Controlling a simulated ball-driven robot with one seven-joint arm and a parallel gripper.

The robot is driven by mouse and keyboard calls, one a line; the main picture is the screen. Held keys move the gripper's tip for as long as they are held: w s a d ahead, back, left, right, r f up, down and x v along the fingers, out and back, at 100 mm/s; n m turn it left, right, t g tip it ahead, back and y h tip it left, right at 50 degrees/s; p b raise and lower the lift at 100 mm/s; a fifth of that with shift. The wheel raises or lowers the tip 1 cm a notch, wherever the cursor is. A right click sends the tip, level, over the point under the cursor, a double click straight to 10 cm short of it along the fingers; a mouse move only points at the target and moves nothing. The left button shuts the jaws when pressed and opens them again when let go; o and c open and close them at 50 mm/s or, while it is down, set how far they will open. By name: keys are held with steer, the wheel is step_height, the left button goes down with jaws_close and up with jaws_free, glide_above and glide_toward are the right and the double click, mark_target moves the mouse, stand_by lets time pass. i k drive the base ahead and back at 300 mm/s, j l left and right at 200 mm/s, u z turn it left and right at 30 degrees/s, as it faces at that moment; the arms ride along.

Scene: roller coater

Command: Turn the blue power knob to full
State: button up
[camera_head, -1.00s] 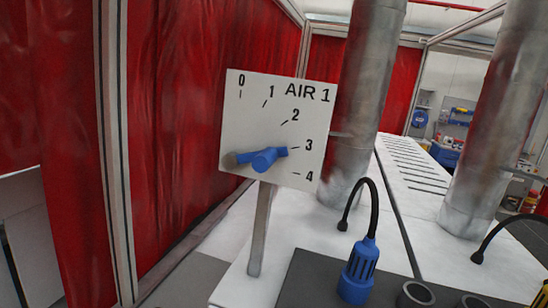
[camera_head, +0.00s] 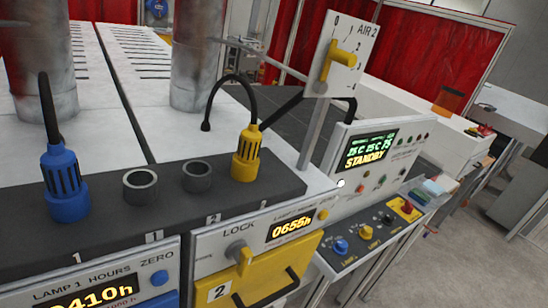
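A small blue knob (camera_head: 341,246) sits on the dark sloping control panel (camera_head: 352,262) at the lower right, leftmost in a row. A yellow knob (camera_head: 366,232) and a black knob (camera_head: 388,218) follow to its right. The label under the blue knob is too small to read, and so is its pointer position. A blue button (camera_head: 158,278) marked ZERO sits on the lamp 1 hours unit at the lower left. My gripper is not in view.
A red button on a yellow plate (camera_head: 407,208) ends the knob row. Behind stands a console whose green display (camera_head: 371,149) reads STANDBY. The AIR 2 board (camera_head: 341,53) with a yellow lever stands on a post. Blue (camera_head: 64,185) and yellow (camera_head: 246,154) plugs stand on the dark block.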

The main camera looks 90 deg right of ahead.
mark_target(340, 248)
steer(key=z, duration=3.1)
steer(key=u, duration=0.35)
